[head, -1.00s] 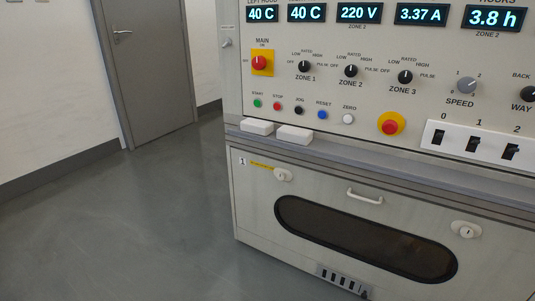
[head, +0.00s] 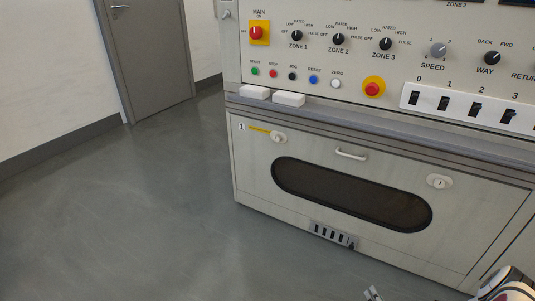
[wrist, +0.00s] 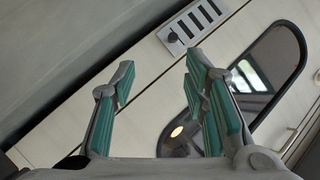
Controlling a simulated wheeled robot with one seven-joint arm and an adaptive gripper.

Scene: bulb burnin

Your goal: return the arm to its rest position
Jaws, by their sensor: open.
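My gripper (wrist: 158,82) is open and empty in the wrist view, its two green-padded fingers spread apart. Behind the fingers are the cabinet's cream lower front and its dark oval window (wrist: 270,75); the fingers appear apart from them. In the head view, part of my gripper (head: 373,293) shows at the bottom edge, in front of the floor. A white and dark part of my arm (head: 505,287) shows at the lower right corner. The rest of the arm is out of view.
The cabinet's control panel (head: 320,60) has knobs, buttons and a row of switches. Below are a grey ledge (head: 360,117) with two white blocks, and a door with a handle (head: 351,154) and oval window (head: 350,195). Open floor (head: 130,210) lies left, before a grey door (head: 150,55).

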